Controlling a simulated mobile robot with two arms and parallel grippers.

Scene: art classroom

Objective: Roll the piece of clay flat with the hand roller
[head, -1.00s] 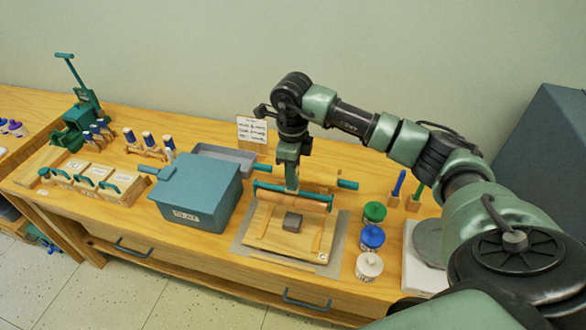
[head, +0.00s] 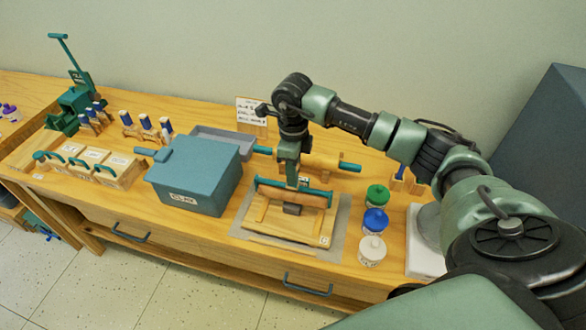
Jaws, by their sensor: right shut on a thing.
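The dark grey-brown piece of clay (head: 292,209) lies on a wooden board (head: 275,233) with raised side strips, on a grey mat. The hand roller (head: 305,196), a wooden cylinder with a teal handle bar, is held crosswise over the board at the clay's back edge. I cannot tell whether it touches the clay. My right gripper (head: 291,180) points down and is shut on the roller's handle; its fingertips are partly hidden. My left gripper is not in view.
A blue-grey clay box (head: 195,185) stands left of the board. Three jars, green (head: 377,195), blue (head: 375,221) and white (head: 372,250), stand to the right. A rolling pin with teal handles (head: 322,163) lies behind. A white slab (head: 424,245) is at the right.

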